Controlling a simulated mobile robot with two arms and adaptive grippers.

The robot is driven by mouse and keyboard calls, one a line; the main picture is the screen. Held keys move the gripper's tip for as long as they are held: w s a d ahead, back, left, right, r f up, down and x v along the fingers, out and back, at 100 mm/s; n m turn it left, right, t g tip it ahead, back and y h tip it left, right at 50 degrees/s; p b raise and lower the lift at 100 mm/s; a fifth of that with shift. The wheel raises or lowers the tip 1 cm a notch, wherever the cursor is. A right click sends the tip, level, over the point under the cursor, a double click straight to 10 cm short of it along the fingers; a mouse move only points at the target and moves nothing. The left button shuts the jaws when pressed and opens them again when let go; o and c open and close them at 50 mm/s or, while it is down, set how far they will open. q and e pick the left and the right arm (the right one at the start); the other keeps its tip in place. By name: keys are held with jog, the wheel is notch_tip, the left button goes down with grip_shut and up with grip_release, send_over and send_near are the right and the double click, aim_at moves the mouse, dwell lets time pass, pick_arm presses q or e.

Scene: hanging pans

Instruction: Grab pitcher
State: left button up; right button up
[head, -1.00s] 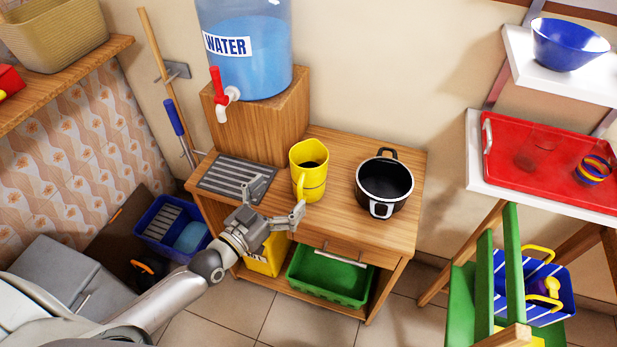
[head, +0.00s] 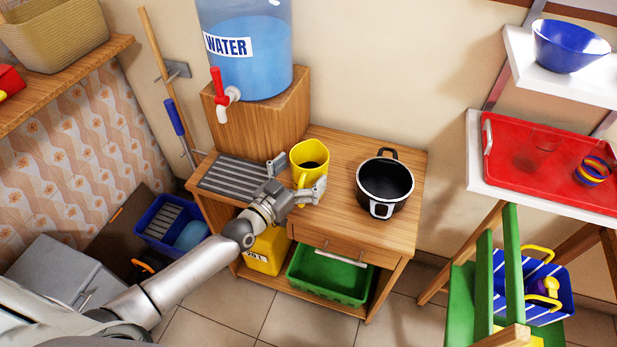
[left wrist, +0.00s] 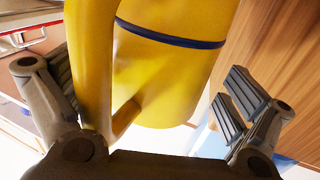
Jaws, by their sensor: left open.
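The yellow pitcher (head: 311,160) stands upright on the wooden cabinet, between the metal grate and the black pot. In the left wrist view the yellow pitcher (left wrist: 165,75) fills the middle, with its handle (left wrist: 92,60) close to the camera and a dark blue band round its body. My left gripper (head: 298,178) is open at the pitcher's near side, one finger on either side of it. In the left wrist view the left gripper's fingers (left wrist: 150,95) stand apart, with the handle between them. My right gripper is out of view.
A black pot (head: 385,185) stands just right of the pitcher. A water dispenser (head: 248,50) sits on a wooden block behind, its red tap (head: 217,82) facing forward. A metal grate (head: 233,177) lies at left. A green bin (head: 328,275) sits below.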

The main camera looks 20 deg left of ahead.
pick_arm(q)
jog(key=c, duration=1.4)
